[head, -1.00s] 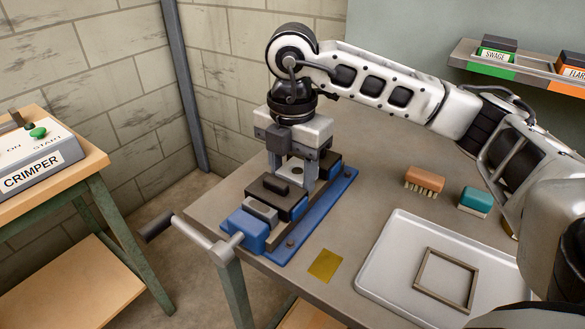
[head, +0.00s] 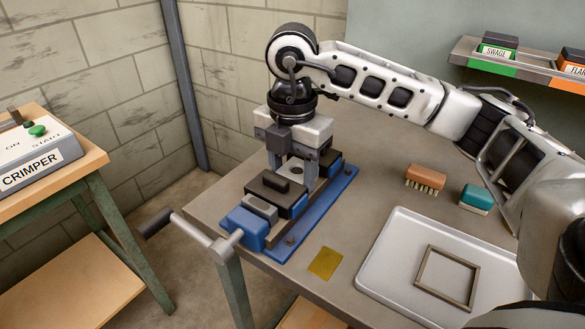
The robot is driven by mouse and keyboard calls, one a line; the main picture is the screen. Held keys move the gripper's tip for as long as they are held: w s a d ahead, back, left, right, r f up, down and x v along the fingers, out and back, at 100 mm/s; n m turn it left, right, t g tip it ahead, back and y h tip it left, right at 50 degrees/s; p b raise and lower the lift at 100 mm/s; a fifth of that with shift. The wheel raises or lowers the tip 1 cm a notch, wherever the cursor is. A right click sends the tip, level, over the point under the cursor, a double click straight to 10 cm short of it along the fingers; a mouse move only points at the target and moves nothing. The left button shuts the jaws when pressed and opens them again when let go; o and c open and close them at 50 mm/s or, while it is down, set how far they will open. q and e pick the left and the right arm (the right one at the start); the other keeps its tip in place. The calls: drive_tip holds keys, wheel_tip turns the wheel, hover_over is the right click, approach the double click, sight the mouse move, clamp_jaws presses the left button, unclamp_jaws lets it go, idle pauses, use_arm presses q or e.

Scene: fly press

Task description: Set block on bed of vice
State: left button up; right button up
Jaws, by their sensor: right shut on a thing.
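The blue vice (head: 327,203) with dark jaws is fixed on the grey table, and its crank handle (head: 185,230) sticks out at the front left. My right gripper (head: 294,176) points straight down between the jaws from above. It is shut on a block (head: 296,167), a small grey piece of which shows between the fingers. The fingertips and the block's lower part are hidden behind the near black jaw, so I cannot tell whether the block touches the bed. My left gripper is not in view.
A brown brush (head: 425,178), a teal brush (head: 476,198) and a white tray (head: 385,275) with a square frame (head: 447,277) lie to the right. A yellow sheet (head: 325,263) lies near the front edge. A crimper (head: 35,155) stands on another table at left.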

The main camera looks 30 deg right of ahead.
sight(293, 174)
drive_tip(key=o, duration=1.2)
drive_tip(key=shift+c, duration=0.2)
drive_tip(key=shift+r, duration=0.35)
use_arm(q)
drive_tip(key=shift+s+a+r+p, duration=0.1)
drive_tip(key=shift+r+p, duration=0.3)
drive_tip(key=shift+p, duration=0.45)
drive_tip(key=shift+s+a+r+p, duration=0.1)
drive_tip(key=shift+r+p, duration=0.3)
drive_tip(key=shift+p, duration=0.4)
use_arm(e)
wheel_tip(293, 174, up, 15)
drive_tip(key=shift+r, duration=0.15)
